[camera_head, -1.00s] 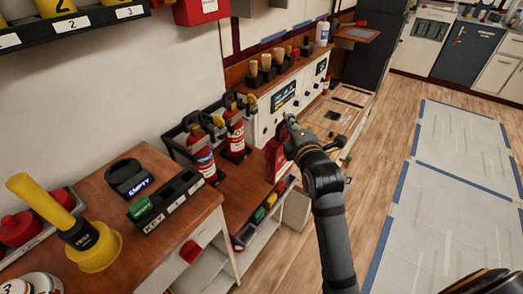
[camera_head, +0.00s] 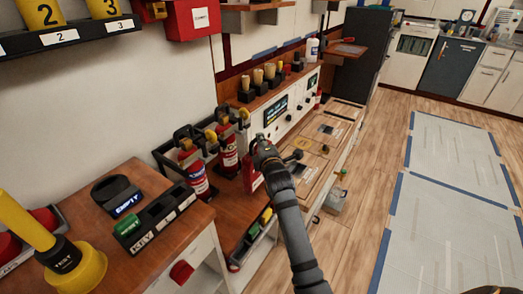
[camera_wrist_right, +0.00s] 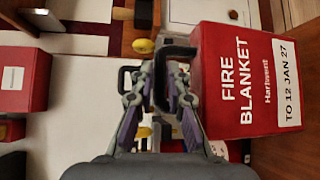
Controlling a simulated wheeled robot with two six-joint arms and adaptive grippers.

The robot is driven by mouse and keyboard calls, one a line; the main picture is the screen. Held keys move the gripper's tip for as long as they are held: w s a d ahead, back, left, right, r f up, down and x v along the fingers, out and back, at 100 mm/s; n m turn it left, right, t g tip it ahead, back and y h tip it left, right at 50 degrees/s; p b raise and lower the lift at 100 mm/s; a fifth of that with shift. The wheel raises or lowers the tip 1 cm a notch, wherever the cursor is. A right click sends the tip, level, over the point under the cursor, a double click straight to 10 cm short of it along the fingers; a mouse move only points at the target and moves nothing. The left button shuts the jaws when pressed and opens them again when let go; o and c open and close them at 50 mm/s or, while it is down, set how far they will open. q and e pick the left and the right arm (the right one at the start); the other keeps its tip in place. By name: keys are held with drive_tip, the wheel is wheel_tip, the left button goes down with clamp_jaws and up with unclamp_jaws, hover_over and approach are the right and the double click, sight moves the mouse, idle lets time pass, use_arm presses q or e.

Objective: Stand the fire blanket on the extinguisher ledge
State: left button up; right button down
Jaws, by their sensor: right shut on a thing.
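The fire blanket is a red box with a white label. It shows in the head view (camera_head: 251,178) beside the right-hand extinguisher, and large in the right wrist view (camera_wrist_right: 243,80). My right gripper (camera_head: 262,146) is shut on its black handle, also seen in the right wrist view (camera_wrist_right: 152,78). The extinguisher ledge (camera_head: 226,205) is a wooden surface with a dark rail behind. Two red extinguishers, one left (camera_head: 194,176) and one right (camera_head: 228,155), stand on it. The blanket's lower edge is partly hidden by my arm, so I cannot tell whether it touches the ledge. My left gripper is not in view.
A white control panel (camera_head: 290,112) stands behind my right arm. A desk (camera_head: 172,228) with a black key tray (camera_head: 160,215) and yellow plunger-like tool (camera_head: 70,260) is at the left. A dark bin (camera_head: 250,240) sits at the ledge's front.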

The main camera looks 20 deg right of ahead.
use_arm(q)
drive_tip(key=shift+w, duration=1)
use_arm(e)
wheel_tip(320, 180, down, 3)
drive_tip(key=shift+r, duration=0.15)
drive_tip(key=c, duration=1.8)
unclamp_jaws()
drive_tip(key=shift+f, duration=0.2)
drive_tip(key=o, duration=0.5)
drive_tip(key=shift+c, duration=0.2)
drive_tip(key=shift+r, duration=0.15)
